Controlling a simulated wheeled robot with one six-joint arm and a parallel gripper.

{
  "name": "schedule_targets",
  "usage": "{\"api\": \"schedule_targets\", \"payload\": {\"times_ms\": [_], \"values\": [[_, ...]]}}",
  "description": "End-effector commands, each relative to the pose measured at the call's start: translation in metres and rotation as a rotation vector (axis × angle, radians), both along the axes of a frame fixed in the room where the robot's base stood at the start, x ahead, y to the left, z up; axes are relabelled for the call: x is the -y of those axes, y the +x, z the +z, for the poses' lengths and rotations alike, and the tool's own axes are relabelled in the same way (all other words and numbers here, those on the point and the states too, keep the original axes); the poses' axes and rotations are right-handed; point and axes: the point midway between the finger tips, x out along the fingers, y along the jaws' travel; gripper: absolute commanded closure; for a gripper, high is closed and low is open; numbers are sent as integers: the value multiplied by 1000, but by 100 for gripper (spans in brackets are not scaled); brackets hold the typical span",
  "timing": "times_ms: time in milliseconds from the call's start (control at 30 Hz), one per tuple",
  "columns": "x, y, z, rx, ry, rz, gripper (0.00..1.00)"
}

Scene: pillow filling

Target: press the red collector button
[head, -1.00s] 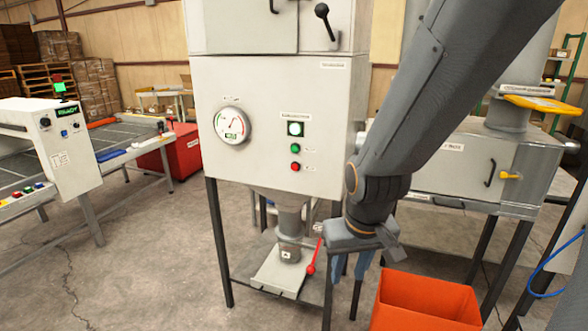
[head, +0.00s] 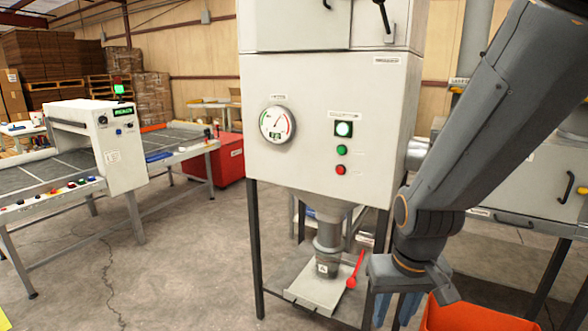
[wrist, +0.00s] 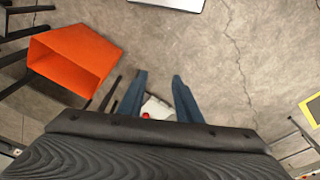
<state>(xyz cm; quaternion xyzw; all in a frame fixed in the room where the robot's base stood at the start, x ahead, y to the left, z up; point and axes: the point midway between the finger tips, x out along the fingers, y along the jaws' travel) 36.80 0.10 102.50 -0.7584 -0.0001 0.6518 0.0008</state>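The red button (head: 340,170) is the lowest in a column on the front of a white collector cabinet (head: 290,200). My gripper (head: 394,310) hangs to the right of and well below the red button, pointing down and apart from the panel. Its two blue-grey fingers show spread with a gap in the wrist view (wrist: 160,88), with nothing held between them. The red button cannot be made out in the wrist view.
A gauge (head: 277,124) is left of the buttons. Below the cabinet are an outlet, a tray (head: 305,291) and a red lever (head: 355,270). An orange bin (head: 455,312) stands close to my gripper. A conveyor table (head: 50,172) is at left; open floor lies between it and the cabinet.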

Motion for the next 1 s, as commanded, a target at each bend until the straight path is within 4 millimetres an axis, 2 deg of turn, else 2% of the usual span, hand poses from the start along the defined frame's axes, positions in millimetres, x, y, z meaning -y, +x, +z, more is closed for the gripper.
{"api": "schedule_targets", "payload": {"times_ms": [33,133,500,700,1000], "values": [[0,2,-16,-8,0,0,69],[0,3,-27,-19,0,0,69],[0,2,-30,-26,0,0,69],[0,2,-30,-26,0,0,100],[0,2,-30,-26,0,0,100]]}}
